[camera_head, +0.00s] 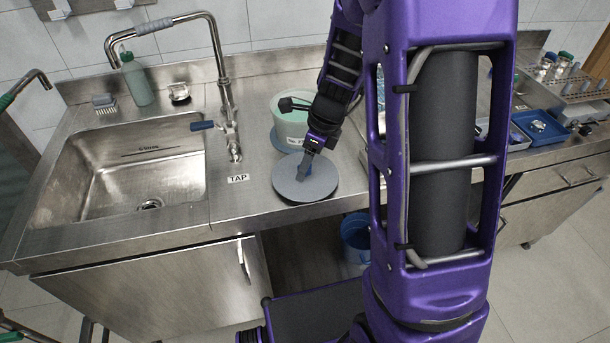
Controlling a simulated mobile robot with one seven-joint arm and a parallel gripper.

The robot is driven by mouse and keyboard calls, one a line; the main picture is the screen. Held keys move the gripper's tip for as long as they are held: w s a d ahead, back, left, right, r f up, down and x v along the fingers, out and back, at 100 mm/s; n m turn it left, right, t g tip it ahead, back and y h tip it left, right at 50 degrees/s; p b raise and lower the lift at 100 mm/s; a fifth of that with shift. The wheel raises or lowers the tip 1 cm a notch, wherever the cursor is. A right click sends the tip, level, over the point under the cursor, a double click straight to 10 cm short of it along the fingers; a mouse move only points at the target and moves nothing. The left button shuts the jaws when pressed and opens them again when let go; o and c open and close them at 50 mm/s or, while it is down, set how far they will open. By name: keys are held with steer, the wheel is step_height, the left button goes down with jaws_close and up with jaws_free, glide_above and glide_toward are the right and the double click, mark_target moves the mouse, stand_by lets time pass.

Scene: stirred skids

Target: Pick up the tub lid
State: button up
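The tub lid (290,187) is a flat grey disc near the counter's front edge, just in front of the tub. A blue-grey piece, seemingly its handle, stands at its middle. My gripper (305,167) points down at this middle, with its fingertips at the handle. The fingers are too small to tell whether they are shut on it. I cannot tell whether the lid rests on the counter or is slightly above it. The pale green-white tub (291,124) stands behind the lid, partly hidden by my arm.
A steel sink (130,180) with a tall tap (226,100) lies to the left. A green bottle (137,80) stands behind it. A blue tray (541,127) and a rack of small jars (565,85) are at the right. A blue bucket (356,238) is below the counter.

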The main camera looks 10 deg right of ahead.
jaws_close()
